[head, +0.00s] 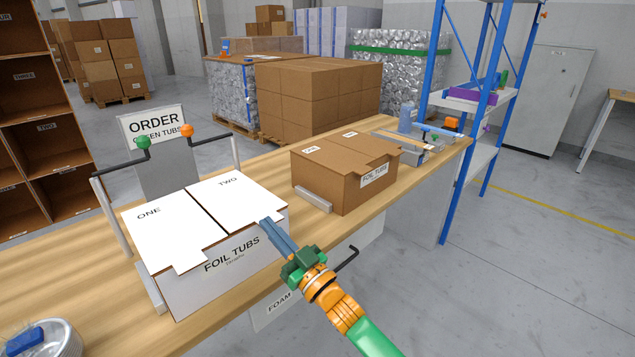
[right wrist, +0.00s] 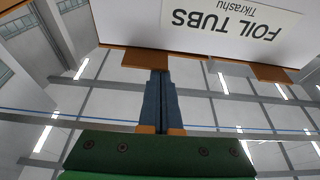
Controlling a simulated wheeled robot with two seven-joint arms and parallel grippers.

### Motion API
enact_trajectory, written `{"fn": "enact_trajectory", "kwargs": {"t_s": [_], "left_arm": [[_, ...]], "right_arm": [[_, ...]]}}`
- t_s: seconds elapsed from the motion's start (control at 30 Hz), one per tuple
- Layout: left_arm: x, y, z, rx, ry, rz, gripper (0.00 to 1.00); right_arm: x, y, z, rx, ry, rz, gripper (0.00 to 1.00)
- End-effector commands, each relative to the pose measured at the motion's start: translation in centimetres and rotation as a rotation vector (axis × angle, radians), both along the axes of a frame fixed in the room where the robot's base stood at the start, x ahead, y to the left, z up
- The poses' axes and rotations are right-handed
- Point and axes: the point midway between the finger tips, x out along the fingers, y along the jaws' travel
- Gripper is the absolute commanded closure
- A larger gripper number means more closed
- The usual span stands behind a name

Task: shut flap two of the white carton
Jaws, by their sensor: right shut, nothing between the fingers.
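The white carton (head: 229,274) stands on the wooden bench at the left in the head view. Its flap one (head: 161,230) and flap two (head: 237,203) both appear to lie flat across the top, with a dark seam between them. My right gripper (head: 266,223) is shut and empty, its blue fingers at flap two's front edge. In the right wrist view the shut fingers (right wrist: 160,75) end close to a brown tab (right wrist: 146,60) below the upside-down label; whether they touch it I cannot tell. My left gripper is out of view.
A metal tin (head: 42,340) is at the lower left. Bare bench (head: 253,172) lies between the cartons.

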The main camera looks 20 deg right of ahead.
Motion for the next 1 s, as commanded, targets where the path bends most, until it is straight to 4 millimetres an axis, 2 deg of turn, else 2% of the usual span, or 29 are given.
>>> {"fn": "enact_trajectory", "kwargs": {"t_s": [0.5,0.57,0.73,0.77,0.8,1.0], "left_arm": [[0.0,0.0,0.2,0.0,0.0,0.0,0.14],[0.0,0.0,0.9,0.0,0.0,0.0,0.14],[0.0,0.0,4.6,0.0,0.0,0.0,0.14],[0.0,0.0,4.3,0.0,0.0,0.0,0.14],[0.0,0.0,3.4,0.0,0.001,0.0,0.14],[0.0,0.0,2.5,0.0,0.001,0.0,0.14]], "right_arm": [[0.0,0.0,0.3,-0.004,-0.001,0.001,1.0],[0.1,0.0,1.0,-0.005,-0.003,0.0,1.0],[0.5,0.0,5.2,-0.005,-0.004,-0.002,1.0],[0.0,-0.2,4.6,-0.005,0.0,-0.003,1.0],[-1.3,-0.7,3.1,-0.006,0.003,-0.002,1.0],[-6.3,-2.4,1.1,-0.007,0.002,-0.002,1.0]]}}
